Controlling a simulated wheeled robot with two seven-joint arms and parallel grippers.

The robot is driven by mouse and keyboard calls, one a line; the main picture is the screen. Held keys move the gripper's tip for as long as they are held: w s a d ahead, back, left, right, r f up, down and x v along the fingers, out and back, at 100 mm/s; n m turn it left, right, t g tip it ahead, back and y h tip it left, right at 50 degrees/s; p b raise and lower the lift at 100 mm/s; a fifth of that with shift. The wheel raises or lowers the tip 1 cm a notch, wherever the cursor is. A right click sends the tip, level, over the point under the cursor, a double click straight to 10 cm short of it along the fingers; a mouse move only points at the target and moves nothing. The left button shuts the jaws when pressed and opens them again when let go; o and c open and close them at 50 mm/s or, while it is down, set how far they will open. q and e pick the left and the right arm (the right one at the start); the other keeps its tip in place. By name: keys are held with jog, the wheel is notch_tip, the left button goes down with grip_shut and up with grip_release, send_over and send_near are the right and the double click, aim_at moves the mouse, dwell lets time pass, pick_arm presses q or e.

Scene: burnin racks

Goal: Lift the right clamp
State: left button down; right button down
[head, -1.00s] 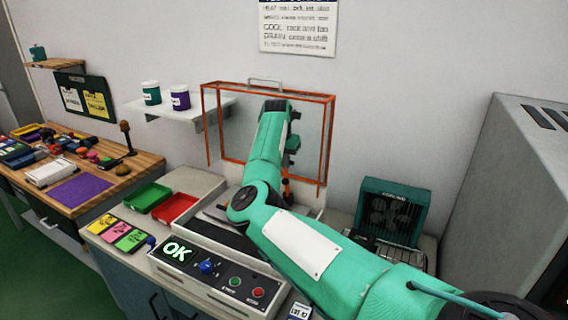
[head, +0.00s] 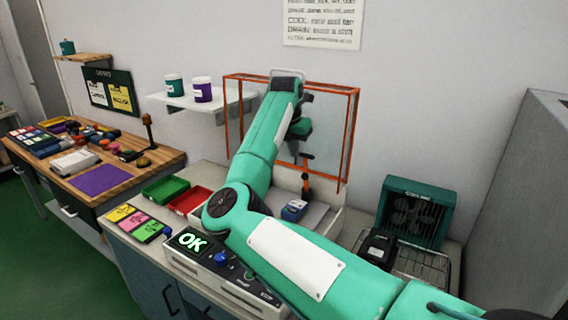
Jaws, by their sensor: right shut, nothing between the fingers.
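The right clamp (head: 306,183) shows as a small orange upright with a dark handle at its top, at the right side of the fixture behind the OK panel. My right arm reaches across the bench, and my right gripper (head: 297,148) is shut and empty beside the clamp's handle. I cannot tell whether they touch. A small blue and white block (head: 293,211) sits on the fixture just in front of the clamp. The left part of the fixture is hidden behind my right arm. My left gripper is not in view.
An orange-framed clear guard (head: 350,130) stands raised behind the fixture. A teal cooling fan (head: 413,212) and a wire rack (head: 425,265) with a black unit (head: 377,247) are at right. Green (head: 165,190) and red (head: 190,201) trays lie left. The OK panel (head: 191,242) is in front.

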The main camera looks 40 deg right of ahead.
jog(key=a, duration=0.1)
jog(key=s+a+b, duration=0.1)
jog(key=a, duration=0.1)
jog(key=s+a, duration=0.1)
jog(key=a, duration=0.1)
jog(key=shift+s+a+f, duration=0.1)
dwell(0.5)
